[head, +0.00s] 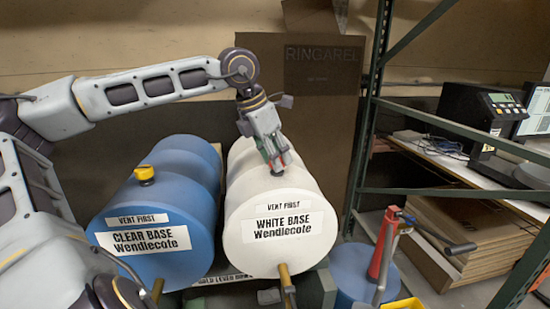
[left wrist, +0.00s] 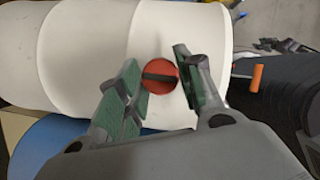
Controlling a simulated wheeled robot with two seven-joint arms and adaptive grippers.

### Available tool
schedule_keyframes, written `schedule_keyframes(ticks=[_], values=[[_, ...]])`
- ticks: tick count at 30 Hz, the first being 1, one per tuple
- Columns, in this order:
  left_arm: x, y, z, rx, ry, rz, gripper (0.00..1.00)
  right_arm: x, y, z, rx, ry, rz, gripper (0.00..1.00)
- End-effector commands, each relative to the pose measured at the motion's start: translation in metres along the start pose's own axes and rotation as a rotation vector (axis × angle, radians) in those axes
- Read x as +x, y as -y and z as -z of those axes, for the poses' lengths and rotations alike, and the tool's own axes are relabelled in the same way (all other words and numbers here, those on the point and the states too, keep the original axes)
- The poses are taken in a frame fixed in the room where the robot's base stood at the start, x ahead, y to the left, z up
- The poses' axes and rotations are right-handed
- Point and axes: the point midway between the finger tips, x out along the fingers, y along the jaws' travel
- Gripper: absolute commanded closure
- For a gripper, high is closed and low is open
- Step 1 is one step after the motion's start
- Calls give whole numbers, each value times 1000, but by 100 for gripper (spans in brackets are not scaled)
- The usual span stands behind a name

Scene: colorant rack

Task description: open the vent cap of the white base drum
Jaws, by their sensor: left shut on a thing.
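The white base drum (head: 270,195) lies on its side with its labelled end facing me. Its vent cap is on the top near that end; in the left wrist view it is a round red cap (left wrist: 168,89) with a dark bar across it. My left gripper (head: 276,162) reaches down onto the cap from above. In the left wrist view its two green-padded fingers (left wrist: 158,62) stand on either side of the cap, shut on it. In the head view the fingers hide most of the cap. My right gripper is not in view.
A blue clear base drum (head: 165,205) with a yellow cap (head: 145,174) lies close at the left. Brass taps (head: 286,277) stick out below. At the right are a green rack post (head: 366,130), a blue drum (head: 357,272) and a red pump (head: 383,247). Space above the drums is open.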

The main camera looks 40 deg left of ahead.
Motion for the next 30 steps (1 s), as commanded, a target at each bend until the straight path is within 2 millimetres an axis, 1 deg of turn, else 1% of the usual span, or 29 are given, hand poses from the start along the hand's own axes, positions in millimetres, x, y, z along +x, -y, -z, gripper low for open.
schedule_keyframes(ticks=[9,18,19,23,24,30], values=[[0,0,0,-43,0,-18,88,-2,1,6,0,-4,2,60],[0,0,0,-43,0,-17,88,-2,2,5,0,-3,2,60],[0,0,0,-43,0,-17,62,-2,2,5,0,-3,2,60],[0,0,0,-43,0,-17,45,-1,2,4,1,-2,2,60],[0,0,0,-43,0,-17,43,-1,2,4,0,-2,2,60],[0,0,0,-42,0,-17,43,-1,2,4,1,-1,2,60]])
